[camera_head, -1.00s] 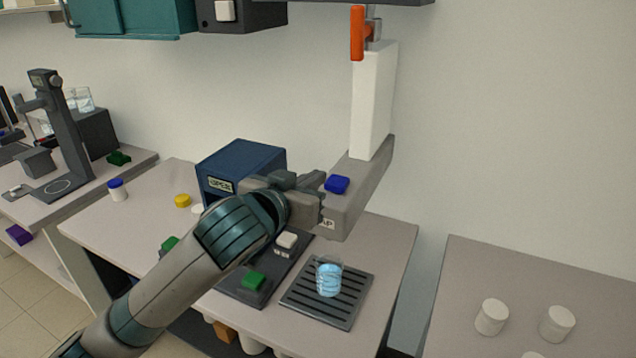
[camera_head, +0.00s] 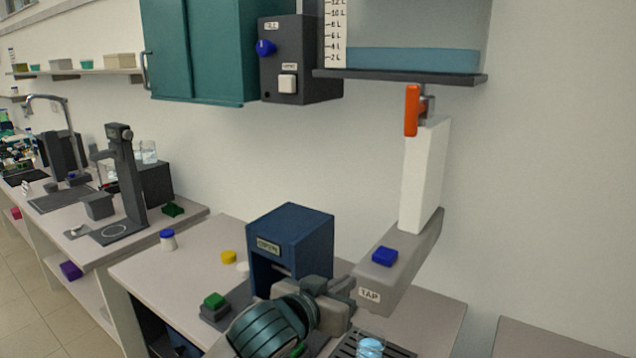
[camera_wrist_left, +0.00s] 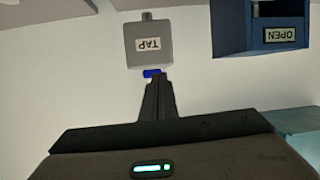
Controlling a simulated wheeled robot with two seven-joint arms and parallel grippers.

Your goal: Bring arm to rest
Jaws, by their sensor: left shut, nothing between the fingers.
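My left arm comes in from below in the head view, and its gripper (camera_head: 345,284) is near the front of the grey tap block marked TAP (camera_head: 369,295). In the left wrist view the dark fingers (camera_wrist_left: 156,82) are together with nothing held. Behind their tips are the tap block (camera_wrist_left: 149,45) and its blue button (camera_wrist_left: 152,73); I cannot tell whether they touch it. In the head view the blue button (camera_head: 384,256) sits on top of the block. My right gripper is not in view.
A blue box marked OPEN (camera_head: 305,232) stands left of the tap. A beaker of blue liquid (camera_head: 369,348) is below, partly cut off. A white column (camera_head: 422,175) with an orange handle (camera_head: 411,110) rises above the tap. The wall right of it is bare.

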